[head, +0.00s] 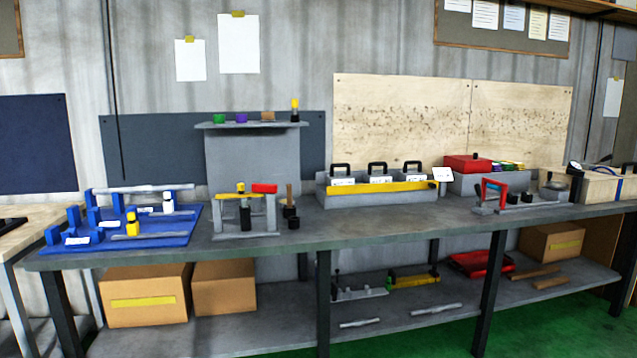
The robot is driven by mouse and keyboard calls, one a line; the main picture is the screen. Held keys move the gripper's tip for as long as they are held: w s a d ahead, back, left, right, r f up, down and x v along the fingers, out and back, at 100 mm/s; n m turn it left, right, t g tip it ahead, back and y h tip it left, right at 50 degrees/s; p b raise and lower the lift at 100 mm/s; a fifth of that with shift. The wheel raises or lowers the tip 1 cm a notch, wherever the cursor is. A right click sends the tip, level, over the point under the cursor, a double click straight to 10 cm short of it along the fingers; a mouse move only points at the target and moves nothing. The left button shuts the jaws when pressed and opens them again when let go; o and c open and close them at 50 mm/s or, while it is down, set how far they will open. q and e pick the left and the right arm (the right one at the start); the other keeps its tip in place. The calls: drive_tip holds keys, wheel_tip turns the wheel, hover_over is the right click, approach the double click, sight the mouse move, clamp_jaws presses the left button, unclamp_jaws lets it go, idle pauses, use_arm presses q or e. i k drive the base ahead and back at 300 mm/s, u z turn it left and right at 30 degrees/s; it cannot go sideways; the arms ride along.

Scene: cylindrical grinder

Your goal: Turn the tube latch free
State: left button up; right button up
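I cannot tell for certain which part is the tube latch. A blue fixture board (188,226) on the left of the bench carries grey tubes and yellow and white upright parts. A grey stand (272,212) right of it has a red block (264,188) and a yellow part on top. A small device with a red and blue handle (493,186) stands at the right of the bench. Any latch is too small to make out, so its position cannot be read. Neither of my grippers is in view.
A long grey tray (375,196) with a yellow strip and several black handles stands mid-bench. A red box (467,163) sits behind to the right. Cardboard boxes (145,294) and loose parts fill the lower shelf. The bench front (380,226) is mostly clear there.

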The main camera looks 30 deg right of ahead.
sight(256, 187)
drive_tip(key=z, duration=0.9)
drive_tip(key=i, duration=2.55)
drive_tip(key=u, duration=0.75)
